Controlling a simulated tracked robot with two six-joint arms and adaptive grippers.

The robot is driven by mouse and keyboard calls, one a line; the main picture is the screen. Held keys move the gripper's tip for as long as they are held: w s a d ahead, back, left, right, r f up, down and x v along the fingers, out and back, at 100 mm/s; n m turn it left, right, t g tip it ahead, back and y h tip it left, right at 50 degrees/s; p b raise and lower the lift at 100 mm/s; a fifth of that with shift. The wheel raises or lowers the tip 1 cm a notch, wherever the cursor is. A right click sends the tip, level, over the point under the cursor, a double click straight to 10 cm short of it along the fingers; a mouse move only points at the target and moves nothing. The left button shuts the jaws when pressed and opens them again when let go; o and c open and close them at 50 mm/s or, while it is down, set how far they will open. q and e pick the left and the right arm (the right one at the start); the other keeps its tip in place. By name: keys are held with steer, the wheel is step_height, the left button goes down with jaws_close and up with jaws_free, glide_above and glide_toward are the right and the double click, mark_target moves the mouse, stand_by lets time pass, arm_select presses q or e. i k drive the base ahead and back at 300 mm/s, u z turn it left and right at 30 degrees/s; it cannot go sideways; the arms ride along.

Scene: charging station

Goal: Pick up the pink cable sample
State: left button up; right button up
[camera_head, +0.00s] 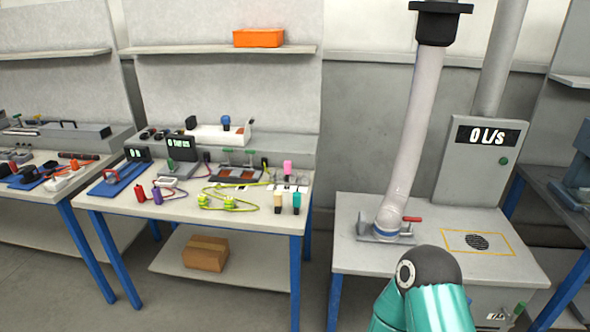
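The pink cable sample (288,167) is a small upright pink piece near the right end of the workbench (245,222). It stands at the back of a small pale holder (290,188); its lower end is too small to make out. A beige sample (278,199) and a teal sample (297,199) stand in front of it. Neither of my grippers shows in the head view. Only a teal and dark joint of one of my arms shows at the bottom right, well apart from the pink sample.
Yellow-green cable (230,203), a red piece (140,193) and a purple piece (157,195) lie left of the samples. Displays stand behind them. A second table (350,255) at right carries a pipe (407,150) and a red-handled valve (412,219). A cardboard box (205,254) sits below.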

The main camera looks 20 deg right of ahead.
mark_target(286, 165)
steer(key=i, duration=0.9)
steer(key=u, duration=0.05)
